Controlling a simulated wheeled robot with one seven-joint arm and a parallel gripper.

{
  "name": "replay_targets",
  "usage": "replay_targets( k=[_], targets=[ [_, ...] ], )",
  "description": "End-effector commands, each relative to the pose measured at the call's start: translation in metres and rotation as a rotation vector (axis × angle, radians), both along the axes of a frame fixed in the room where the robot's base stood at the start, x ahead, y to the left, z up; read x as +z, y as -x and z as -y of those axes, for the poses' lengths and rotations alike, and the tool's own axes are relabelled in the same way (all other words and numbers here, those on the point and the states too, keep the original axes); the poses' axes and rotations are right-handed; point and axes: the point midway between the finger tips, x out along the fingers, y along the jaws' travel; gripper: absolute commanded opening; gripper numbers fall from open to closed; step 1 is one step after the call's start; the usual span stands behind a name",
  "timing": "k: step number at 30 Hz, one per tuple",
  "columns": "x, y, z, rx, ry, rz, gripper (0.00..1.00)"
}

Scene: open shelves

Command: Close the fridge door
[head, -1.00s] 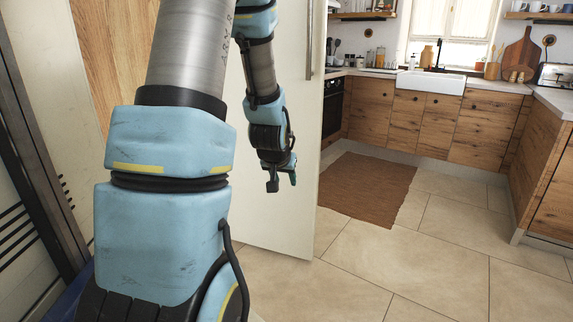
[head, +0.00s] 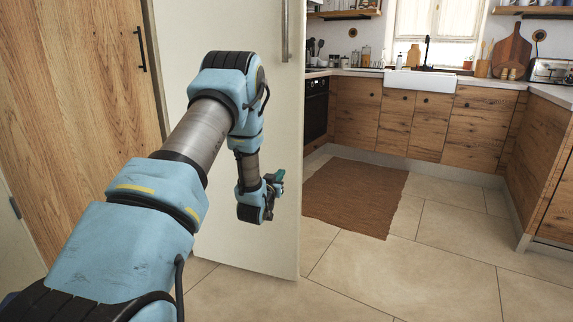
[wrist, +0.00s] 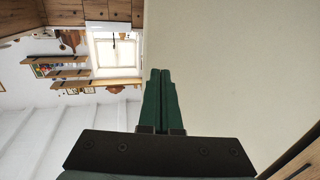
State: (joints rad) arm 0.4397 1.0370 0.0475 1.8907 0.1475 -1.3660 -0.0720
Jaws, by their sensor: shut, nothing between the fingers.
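The fridge door (head: 268,225) is a tall cream-white panel standing open in the head view, with a vertical metal handle (head: 286,32) near its upper right edge. My gripper (head: 278,176) is in front of the door's face, near its right edge. In the wrist view the green fingers (wrist: 160,75) are together and empty, and the door (wrist: 235,70) fills the right side as a plain pale surface. I cannot tell whether the gripper touches the door. The fridge interior is not visible.
A wooden cabinet front (head: 75,110) with a black handle is at the left. Beyond the door are an oven (head: 316,108), wooden counters (head: 408,120) with a white sink (head: 420,80), and a brown rug (head: 355,195). The tiled floor (head: 410,275) at front right is clear.

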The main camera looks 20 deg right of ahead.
Motion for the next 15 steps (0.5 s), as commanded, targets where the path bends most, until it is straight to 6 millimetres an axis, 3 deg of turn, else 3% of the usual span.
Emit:
replay_targets(
  k=[9,15],
  targets=[
    [0.0,-0.056,0.035,0.0,0.0,0.001,0.0],
    [0.0,-0.08,0.05,0.001,0.0,0.0,0.0]
  ],
)
